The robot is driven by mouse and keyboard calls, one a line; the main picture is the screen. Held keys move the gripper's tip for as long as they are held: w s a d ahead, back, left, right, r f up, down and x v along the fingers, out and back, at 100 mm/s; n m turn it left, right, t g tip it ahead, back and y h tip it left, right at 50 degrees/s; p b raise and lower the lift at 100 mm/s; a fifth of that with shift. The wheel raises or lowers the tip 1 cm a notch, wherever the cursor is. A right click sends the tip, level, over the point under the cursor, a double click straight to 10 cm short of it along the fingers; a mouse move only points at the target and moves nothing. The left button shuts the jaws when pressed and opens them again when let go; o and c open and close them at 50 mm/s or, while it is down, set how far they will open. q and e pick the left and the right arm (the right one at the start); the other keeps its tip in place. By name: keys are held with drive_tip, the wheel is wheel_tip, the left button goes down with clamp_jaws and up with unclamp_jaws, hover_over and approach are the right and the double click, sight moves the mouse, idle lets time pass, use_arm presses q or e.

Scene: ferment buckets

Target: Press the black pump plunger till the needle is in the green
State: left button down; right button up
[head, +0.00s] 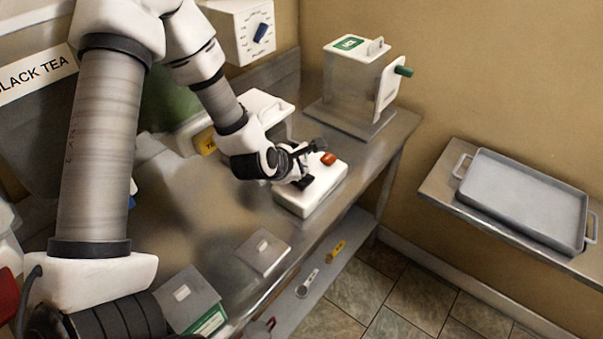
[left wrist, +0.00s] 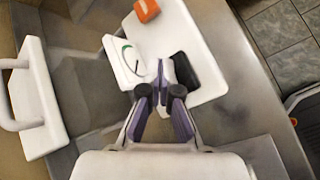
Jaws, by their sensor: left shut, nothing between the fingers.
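The white pump unit (head: 318,194) stands on the metal bench and also shows in the left wrist view (left wrist: 205,45). It has an orange knob (head: 328,159) and a black plunger (left wrist: 186,70). My right gripper is out of view.
A white-lidded container with a handle (head: 262,105) stands behind my left gripper. A box with a green label (head: 350,72) stands at the bench's far end. A grey tray (head: 525,200) lies on a side shelf at right. The bench in front of the unit holds a flat grey plate (head: 263,252).

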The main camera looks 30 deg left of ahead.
sight(301, 179)
use_arm(q)
drive_tip(key=shift+r, duration=0.2)
drive_tip(key=shift+r+p, duration=1.8)
drive_tip(key=shift+r, duration=0.75)
drive_tip(key=shift+f, duration=0.1)
wheel_tip(301, 179, up, 4)
drive_tip(key=p, duration=0.5)
wheel_tip(301, 179, down, 8)
drive_tip(key=b, duration=0.5)
drive_tip(key=shift+b, duration=0.4)
drive_tip(key=shift+f+b, duration=0.45)
